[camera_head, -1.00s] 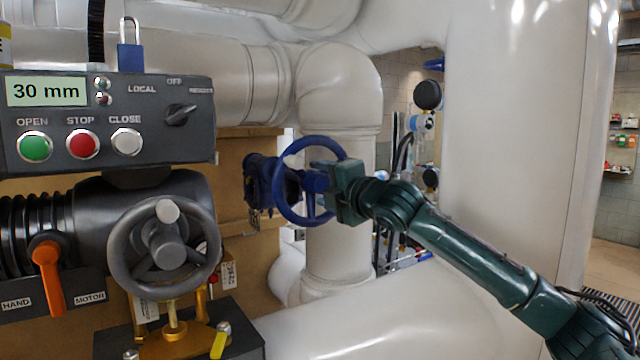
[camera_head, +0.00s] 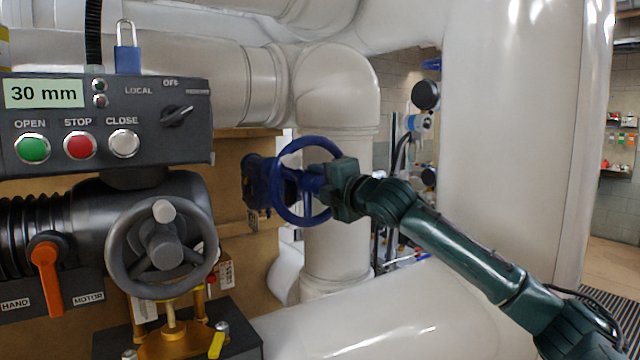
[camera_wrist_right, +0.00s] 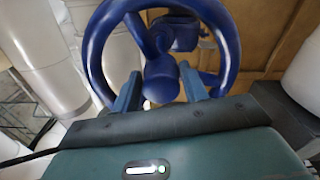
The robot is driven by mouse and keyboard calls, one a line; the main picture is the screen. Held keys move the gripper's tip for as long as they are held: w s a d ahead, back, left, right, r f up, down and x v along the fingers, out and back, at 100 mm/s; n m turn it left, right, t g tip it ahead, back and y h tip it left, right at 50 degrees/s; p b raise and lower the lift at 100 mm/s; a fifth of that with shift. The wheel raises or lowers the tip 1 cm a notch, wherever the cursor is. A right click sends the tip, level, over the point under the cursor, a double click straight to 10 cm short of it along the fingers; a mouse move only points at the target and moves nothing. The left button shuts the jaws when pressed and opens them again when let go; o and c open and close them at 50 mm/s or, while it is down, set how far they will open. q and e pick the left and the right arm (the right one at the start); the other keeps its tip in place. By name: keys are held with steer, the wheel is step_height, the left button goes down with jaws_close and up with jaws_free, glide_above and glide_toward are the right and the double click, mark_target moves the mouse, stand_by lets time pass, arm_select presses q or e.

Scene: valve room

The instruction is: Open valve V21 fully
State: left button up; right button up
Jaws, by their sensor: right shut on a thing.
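A blue handwheel (camera_head: 276,190) stands on a blue valve body (camera_head: 257,184) in front of the white pipes, mid-picture in the head view. No tag on it can be read. My right gripper (camera_head: 326,186) reaches it from the right and is shut on the handwheel near its middle. In the right wrist view, the two fingers (camera_wrist_right: 161,92) lie either side of the blue hub (camera_wrist_right: 160,78), inside the rim (camera_wrist_right: 231,45). The exact contact is partly hidden by the gripper body. My left gripper is not in view.
At left is a grey actuator box (camera_head: 185,145) reading 30 mm, with OPEN, STOP and CLOSE buttons, a grey handwheel (camera_head: 118,252) and an orange lever (camera_head: 46,268). A large white pipe (camera_head: 510,130) stands close to my right arm; another (camera_head: 350,320) runs below it.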

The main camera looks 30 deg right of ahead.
steer(key=n, duration=0.4)
steer(key=shift+a+r, duration=0.1)
steer(key=shift+a, duration=0.3)
steer(key=shift+c, duration=0.2)
steer(key=n, duration=0.6)
steer(key=shift+w+a, duration=0.1)
steer(key=shift+f, duration=0.2)
steer(key=o, duration=1)
steer(key=shift+a, duration=0.1)
steer(key=shift+c, duration=0.2)
steer(key=shift+f, duration=0.1)
steer(key=shift+w, duration=0.1)
steer(key=shift+d, duration=0.2)
steer(key=shift+s+d, duration=0.15)
steer(key=shift+s, duration=1.45)
steer(key=shift+s+d, duration=0.15)
steer(key=shift+s, duration=1.45)
